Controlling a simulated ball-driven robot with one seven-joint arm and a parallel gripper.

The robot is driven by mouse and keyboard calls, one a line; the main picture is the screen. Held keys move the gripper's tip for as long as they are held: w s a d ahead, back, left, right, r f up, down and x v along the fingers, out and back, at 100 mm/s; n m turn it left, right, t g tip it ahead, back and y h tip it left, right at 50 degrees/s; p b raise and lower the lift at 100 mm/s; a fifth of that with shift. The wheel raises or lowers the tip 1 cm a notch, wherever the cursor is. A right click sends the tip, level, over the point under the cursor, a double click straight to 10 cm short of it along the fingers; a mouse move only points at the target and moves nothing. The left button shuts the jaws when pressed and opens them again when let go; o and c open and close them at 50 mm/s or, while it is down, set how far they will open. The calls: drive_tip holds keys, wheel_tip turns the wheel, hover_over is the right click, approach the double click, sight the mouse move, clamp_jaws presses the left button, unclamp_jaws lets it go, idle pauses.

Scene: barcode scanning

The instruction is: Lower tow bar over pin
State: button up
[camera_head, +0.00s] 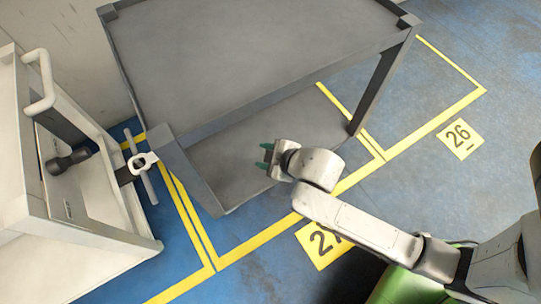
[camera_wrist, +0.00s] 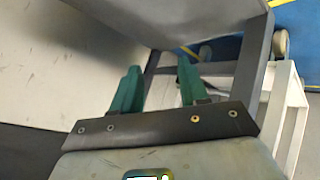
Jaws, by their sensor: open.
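A light ring-ended tow bar piece (camera_head: 143,162) with a thin grey crossbar stands upright in the gap between the white cart (camera_head: 95,243) and the grey cart (camera_head: 240,60) in the head view. A dark rounded fitting (camera_head: 68,161) sticks out of the white cart's side to its left. I cannot make out the pin, or whether the ring is around one. My gripper (camera_head: 266,157), with green fingertips, is open and empty over the grey cart's lower shelf, well right of the ring. In the wrist view my gripper (camera_wrist: 158,82) shows its two green fingers apart, with nothing between them.
The grey cart's top shelf and legs stand close above and around my gripper. The white cart has a looped handle (camera_head: 40,85). Yellow lines and a number 26 plate (camera_head: 459,138) mark the blue floor, which is clear at the right.

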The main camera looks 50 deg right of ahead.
drive_tip(key=shift+s+r+m+g, duration=0.5)
drive_tip(key=shift+s+m+g, duration=0.35)
drive_tip(key=shift+m, duration=0.35)
drive_tip(key=s+r+m+g+p, duration=0.15)
drive_tip(key=s+m+g, duration=0.45)
drive_tip(key=s, duration=0.8)
wheel_tip(320, 180, up, 35)
drive_tip(key=n+p, duration=0.1)
drive_tip(key=p, duration=3.4)
drive_tip(key=shift+w+d+r+g+p, duration=0.2)
drive_tip(key=shift+d+g+p, duration=0.05)
drive_tip(key=shift+g+p, duration=0.2)
